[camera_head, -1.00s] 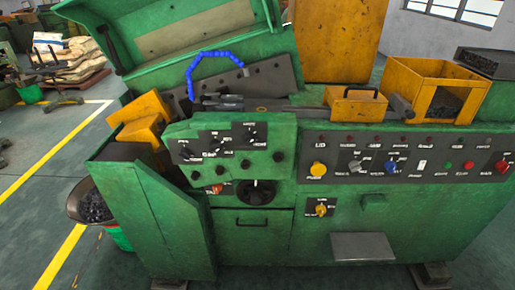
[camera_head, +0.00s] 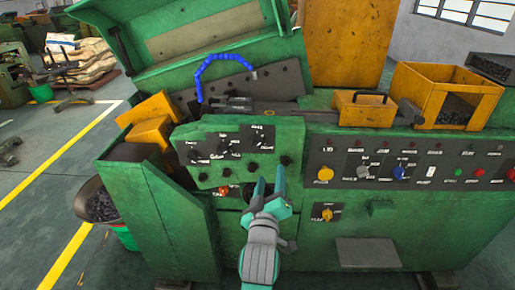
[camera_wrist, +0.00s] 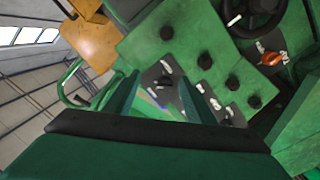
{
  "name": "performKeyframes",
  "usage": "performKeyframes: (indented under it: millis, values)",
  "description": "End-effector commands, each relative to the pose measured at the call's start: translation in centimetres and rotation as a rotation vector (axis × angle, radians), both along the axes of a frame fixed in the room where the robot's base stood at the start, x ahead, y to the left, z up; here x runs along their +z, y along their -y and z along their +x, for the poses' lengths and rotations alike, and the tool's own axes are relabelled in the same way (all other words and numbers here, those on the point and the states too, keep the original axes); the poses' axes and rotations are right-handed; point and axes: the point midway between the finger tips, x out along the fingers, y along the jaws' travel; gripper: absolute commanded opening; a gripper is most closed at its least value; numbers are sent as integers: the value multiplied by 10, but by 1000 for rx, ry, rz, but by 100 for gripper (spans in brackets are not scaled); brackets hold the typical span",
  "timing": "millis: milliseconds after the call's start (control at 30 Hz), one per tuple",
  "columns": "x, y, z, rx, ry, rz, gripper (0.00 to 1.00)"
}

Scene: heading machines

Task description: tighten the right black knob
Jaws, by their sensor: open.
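The green control panel (camera_head: 240,165) carries an upper row of labelled black knobs and a lower row of plain black knobs. The right knob of the upper row (camera_head: 257,142) also shows in the wrist view (camera_wrist: 166,82), in line with the gap between my fingers. The rightmost lower knob (camera_head: 285,160) appears in the wrist view too (camera_wrist: 167,33). My gripper (camera_head: 270,186) is open and empty, in front of and below the panel's right side in the head view. Its fingers (camera_wrist: 163,98) frame the upper right knob without visible contact. The handwheel below the panel is mostly hidden.
To the right is a dark panel (camera_head: 410,160) with coloured buttons and a yellow rotary switch. A yellow box (camera_head: 366,110) and an open yellow bin (camera_head: 425,90) stand on top. A blue hose (camera_head: 203,70) arches behind. An orange knob (camera_wrist: 270,57) sits beside the handwheel (camera_wrist: 262,14).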

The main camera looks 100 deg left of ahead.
Motion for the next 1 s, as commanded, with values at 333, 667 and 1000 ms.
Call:
performKeyframes:
  millis: [333, 667, 1000]
  values:
    - [27, -17, -49, 83, 38, 12, 50]
    - [26, -71, -55, 85, 37, 11, 50]
    - [26, -112, -58, 85, 37, 11, 50]
